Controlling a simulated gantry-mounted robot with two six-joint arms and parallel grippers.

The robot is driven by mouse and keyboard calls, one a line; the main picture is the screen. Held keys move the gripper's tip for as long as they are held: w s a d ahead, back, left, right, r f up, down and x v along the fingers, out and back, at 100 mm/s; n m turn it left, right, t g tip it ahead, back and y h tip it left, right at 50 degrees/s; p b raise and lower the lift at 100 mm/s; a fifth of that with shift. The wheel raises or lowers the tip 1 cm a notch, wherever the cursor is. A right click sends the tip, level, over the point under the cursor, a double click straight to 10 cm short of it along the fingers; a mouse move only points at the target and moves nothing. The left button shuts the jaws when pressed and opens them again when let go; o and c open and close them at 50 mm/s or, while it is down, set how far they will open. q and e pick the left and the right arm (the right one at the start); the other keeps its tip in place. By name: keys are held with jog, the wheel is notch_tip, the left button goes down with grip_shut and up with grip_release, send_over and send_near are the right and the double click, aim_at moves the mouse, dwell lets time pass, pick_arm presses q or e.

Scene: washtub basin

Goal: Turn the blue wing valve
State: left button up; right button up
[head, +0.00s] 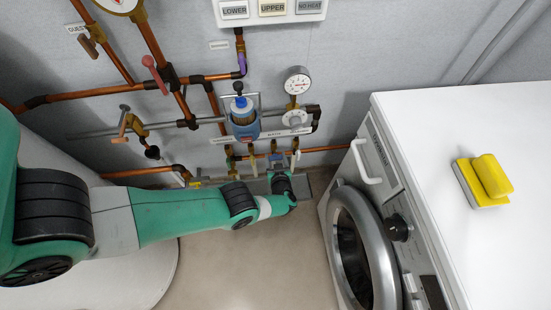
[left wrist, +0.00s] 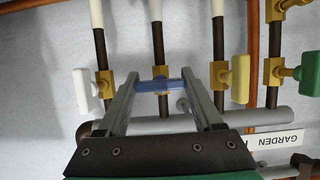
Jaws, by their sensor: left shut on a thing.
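The blue wing valve (left wrist: 150,86) is in the middle of the left wrist view, on a brass body on a dark vertical pipe. Its wing lies crosswise in the picture, spanning the gap between the fingers. My left gripper (left wrist: 160,78) has one finger at each end of the wing and is shut on it. My right gripper is in neither view.
A white wing valve (left wrist: 82,84) is left of the blue one; a cream valve (left wrist: 240,80) and a green valve (left wrist: 312,72) are to its right. A grey pipe (left wrist: 270,115) runs below them. A washing machine (head: 430,130) with a yellow sponge (head: 492,176) stands at right.

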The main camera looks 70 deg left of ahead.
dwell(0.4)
pick_arm(q)
jog(key=o, duration=1.4)
jog(key=shift+c, duration=0.2)
jog(key=shift+d+r, duration=0.15)
jog(key=p+v, duration=0.6)
jog(key=v, duration=0.5)
jog(key=shift+d, duration=0.1)
